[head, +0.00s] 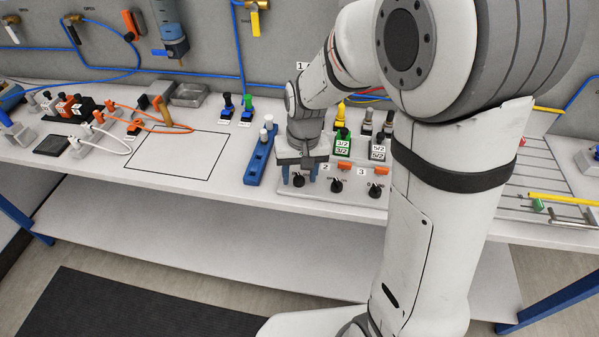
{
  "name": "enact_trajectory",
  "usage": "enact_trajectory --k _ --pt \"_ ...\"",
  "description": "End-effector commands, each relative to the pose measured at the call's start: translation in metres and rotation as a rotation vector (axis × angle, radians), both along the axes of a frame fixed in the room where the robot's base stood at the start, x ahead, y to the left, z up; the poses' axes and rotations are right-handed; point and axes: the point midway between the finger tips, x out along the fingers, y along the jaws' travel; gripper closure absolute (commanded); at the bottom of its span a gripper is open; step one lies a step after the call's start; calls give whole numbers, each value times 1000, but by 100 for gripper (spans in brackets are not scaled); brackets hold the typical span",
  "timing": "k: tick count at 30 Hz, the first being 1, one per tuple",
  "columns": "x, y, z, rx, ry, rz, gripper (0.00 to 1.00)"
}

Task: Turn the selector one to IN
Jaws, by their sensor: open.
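Selector one is the leftmost black knob (298,181) on the front of a pale control panel (318,193). Small lettering is beside the knob, too small to read, so I cannot tell its exact setting. My gripper (298,176) points down just above and behind this knob, with its blue-grey fingers apart, one on each side in the picture. I cannot tell whether the fingers touch the knob. My gripper hides the panel area behind it, including any number label there.
Selector two (336,187) and selector three (375,190) stand to the right, with orange parts (377,170) behind them. Green and grey valve blocks (343,145) stand behind the panel. A blue bar (258,160) lies close on the left. An outlined bench area (178,155) is clear.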

Motion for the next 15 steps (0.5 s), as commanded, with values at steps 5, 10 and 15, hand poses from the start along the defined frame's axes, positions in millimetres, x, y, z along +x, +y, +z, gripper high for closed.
enact_trajectory --k 5,10,15 --pt "1 -1 23 1 -6 0 53" --pt "1 -3 53 1 -6 0 53" --pt "1 -4 72 1 -4 0 53"
